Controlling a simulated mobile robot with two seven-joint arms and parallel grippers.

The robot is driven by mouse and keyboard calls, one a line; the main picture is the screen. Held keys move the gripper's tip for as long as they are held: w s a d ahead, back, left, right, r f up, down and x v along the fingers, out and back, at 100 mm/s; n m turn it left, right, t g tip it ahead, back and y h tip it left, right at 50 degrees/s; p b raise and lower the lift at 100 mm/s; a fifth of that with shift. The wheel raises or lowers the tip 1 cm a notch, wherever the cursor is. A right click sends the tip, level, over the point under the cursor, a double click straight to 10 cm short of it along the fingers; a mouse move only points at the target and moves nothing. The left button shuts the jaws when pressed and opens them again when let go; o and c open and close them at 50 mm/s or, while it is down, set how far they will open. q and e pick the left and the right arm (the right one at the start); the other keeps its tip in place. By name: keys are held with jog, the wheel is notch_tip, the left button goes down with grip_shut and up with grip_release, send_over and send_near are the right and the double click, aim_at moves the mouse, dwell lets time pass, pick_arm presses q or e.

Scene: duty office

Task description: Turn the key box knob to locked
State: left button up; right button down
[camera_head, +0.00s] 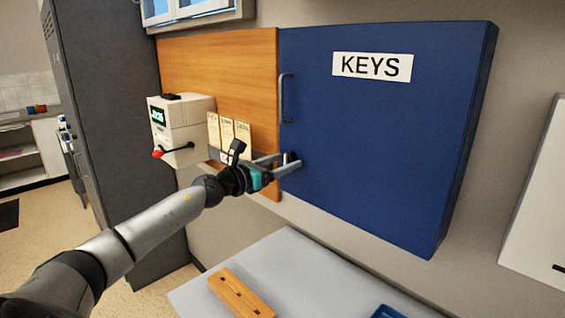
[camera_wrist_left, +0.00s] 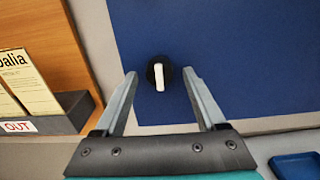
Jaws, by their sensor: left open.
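In the head view the knob (camera_head: 291,157) shows small at the door's lower left, partly hidden by my gripper. My left gripper (camera_head: 290,161) is open, with one finger on either side of the knob. In the left wrist view the fingers (camera_wrist_left: 160,78) show gaps to the knob. My right gripper is out of view.
A door handle (camera_head: 286,98) stands out above the knob. Below is a grey table (camera_head: 290,270) with a wooden block (camera_head: 241,294).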

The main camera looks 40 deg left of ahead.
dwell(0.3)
pick_arm(q)
grip_shut()
dwell(0.5)
